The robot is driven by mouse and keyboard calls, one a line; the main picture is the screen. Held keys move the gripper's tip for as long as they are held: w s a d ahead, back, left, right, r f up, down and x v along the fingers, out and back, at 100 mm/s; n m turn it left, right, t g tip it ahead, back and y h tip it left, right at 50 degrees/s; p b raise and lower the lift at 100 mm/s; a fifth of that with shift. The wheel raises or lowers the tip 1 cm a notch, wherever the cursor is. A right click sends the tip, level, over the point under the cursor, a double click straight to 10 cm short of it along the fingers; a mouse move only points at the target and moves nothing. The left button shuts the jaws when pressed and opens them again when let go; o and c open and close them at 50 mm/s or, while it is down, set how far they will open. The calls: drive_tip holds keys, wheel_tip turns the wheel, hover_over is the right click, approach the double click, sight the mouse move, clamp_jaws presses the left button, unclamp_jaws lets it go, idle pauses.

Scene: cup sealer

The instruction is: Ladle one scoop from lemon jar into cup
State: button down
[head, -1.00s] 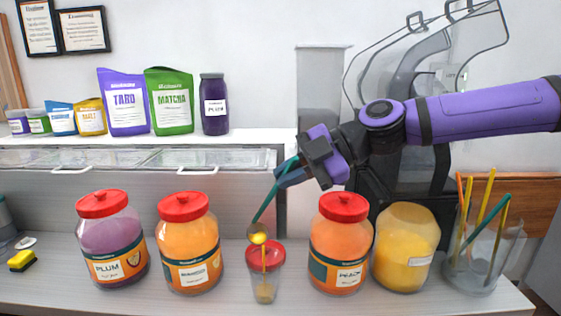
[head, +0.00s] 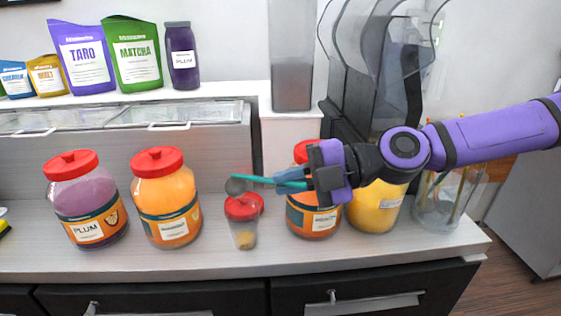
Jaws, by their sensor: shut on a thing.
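My gripper (head: 296,181) is shut on the teal handle of a ladle (head: 262,180). The ladle is nearly level, with its grey bowl (head: 236,186) just above and left of the cup's top. No yellow shows on the bowl, but I cannot see inside it. The clear cup (head: 243,238) stands upright on the counter with a little yellow stuff at its bottom. A red lid (head: 243,206) shows at the cup's top; I cannot tell whether it is on or behind it. The yellow jar (head: 376,210), which looks like the lemon one, is partly hidden by my arm.
A plum jar (head: 90,205) and an orange jar (head: 166,200) stand left of the cup. Another red-lidded orange jar (head: 313,224) stands right of it, partly behind my gripper. A clear holder with sticks (head: 448,205) is at the right. The front counter strip is clear.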

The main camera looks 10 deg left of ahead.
wheel_tip(320, 180, down, 6)
drive_tip(key=s+d+n+y, duration=0.2)
drive_tip(key=shift+s+d, duration=0.15)
drive_tip(key=shift+s, duration=0.15)
idle(1.3)
